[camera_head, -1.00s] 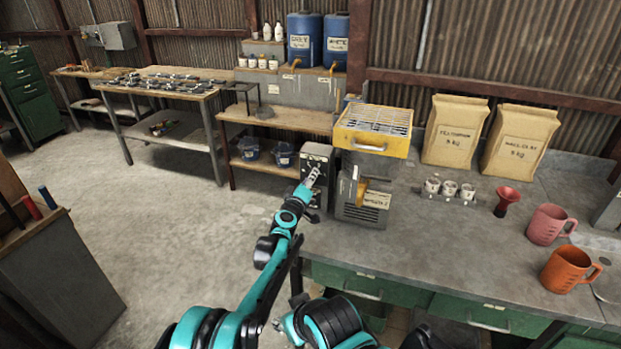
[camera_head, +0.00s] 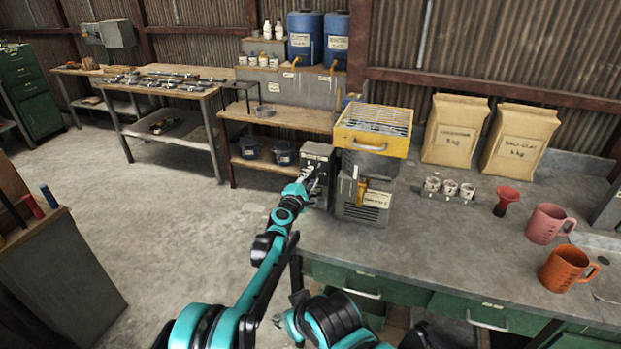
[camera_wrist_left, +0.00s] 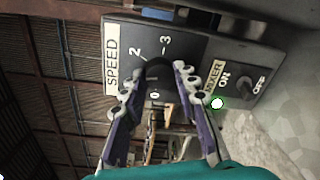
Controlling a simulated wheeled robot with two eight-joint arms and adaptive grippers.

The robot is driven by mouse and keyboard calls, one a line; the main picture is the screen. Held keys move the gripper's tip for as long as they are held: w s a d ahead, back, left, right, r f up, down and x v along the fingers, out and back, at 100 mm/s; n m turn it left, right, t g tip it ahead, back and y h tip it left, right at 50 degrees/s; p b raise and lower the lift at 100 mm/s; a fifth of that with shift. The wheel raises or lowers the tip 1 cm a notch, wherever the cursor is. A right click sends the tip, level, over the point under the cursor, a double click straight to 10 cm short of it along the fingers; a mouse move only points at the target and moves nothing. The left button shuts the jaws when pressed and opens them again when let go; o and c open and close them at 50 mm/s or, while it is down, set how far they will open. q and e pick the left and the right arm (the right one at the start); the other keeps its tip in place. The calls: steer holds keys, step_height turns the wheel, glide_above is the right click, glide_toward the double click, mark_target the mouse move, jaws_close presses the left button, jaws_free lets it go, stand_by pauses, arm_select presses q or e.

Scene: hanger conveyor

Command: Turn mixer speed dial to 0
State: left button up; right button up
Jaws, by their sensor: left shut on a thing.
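The control box (camera_head: 318,152) stands at the left end of the bench, left of the yellow-topped machine. In the left wrist view its panel (camera_wrist_left: 200,45) carries a SPEED label (camera_wrist_left: 111,62), the marks 2 and 3, and a mark that looks like 0. The dark speed dial (camera_wrist_left: 157,67) is between the fingertips of my left gripper (camera_head: 310,180), which is shut on it. The fingers partly hide the dial, so its pointer setting cannot be read. The mixer on/off switch (camera_wrist_left: 245,88) is to the right. My right gripper is not in view.
The yellow-topped machine (camera_head: 372,143) stands close to the right of the control box. Open floor lies to the left.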

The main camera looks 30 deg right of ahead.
arm_select(q)
steer(key=n, duration=1.1)
steer(key=shift+f+h, duration=0.1)
steer(key=shift+h, duration=0.2)
steer(key=shift+n, duration=2.1)
steer(key=o, duration=1.2)
steer(key=shift+c, duration=0.2)
steer(key=shift+a, duration=0.15)
